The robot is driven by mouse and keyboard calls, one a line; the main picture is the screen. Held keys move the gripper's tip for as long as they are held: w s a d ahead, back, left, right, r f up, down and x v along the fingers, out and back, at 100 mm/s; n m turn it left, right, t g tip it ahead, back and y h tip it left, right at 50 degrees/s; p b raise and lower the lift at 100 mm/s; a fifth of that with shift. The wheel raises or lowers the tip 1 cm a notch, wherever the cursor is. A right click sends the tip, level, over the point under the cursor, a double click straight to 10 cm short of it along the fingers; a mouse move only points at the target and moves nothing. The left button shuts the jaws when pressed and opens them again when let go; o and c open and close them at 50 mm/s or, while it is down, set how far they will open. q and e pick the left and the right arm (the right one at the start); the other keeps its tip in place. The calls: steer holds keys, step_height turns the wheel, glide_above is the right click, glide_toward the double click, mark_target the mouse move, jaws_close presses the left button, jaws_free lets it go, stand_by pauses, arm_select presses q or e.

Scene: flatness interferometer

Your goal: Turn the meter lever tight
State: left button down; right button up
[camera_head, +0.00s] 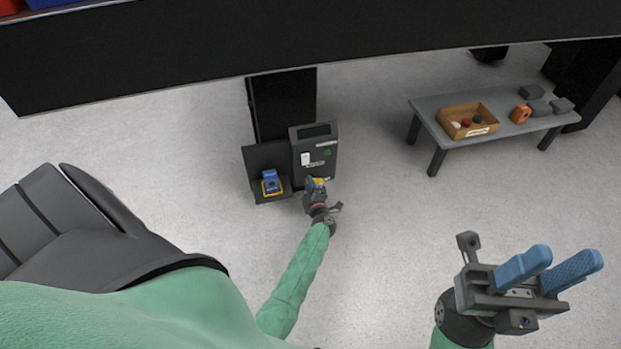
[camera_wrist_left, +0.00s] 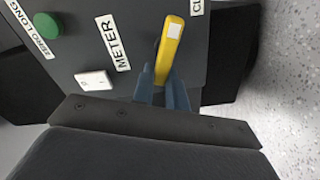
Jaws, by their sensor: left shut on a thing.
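The meter lever (camera_wrist_left: 170,47) is a yellow bar with a pale patch near its end, on the dark face of the meter box (camera_head: 312,152). A METER label (camera_wrist_left: 112,44) is beside it in the left wrist view. My left gripper (camera_wrist_left: 163,88) has its blue fingers shut on the lever. In the head view the left gripper (camera_head: 316,188) is at the box's lower front and mostly covers the lever. My right gripper (camera_head: 572,268) is open and empty at the lower right, far from the box.
A green button (camera_wrist_left: 47,25) and a white switch (camera_wrist_left: 94,80) are on the box face near the lever. A blue and yellow item (camera_head: 271,182) sits on the ledge left of the box. A grey bench (camera_head: 463,101) with a wooden tray (camera_head: 447,113) stands at the right. Floor between is clear.

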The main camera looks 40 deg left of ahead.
arm_select(q)
steer(key=n, duration=0.2)
steer(key=f+n+b, duration=0.1)
steer(key=shift+s+f+n, duration=0.1)
steer(key=shift+s+n, duration=0.05)
steer(key=shift+n, duration=0.25)
stand_by(0.5)
steer(key=c, duration=1.4)
jaws_free()
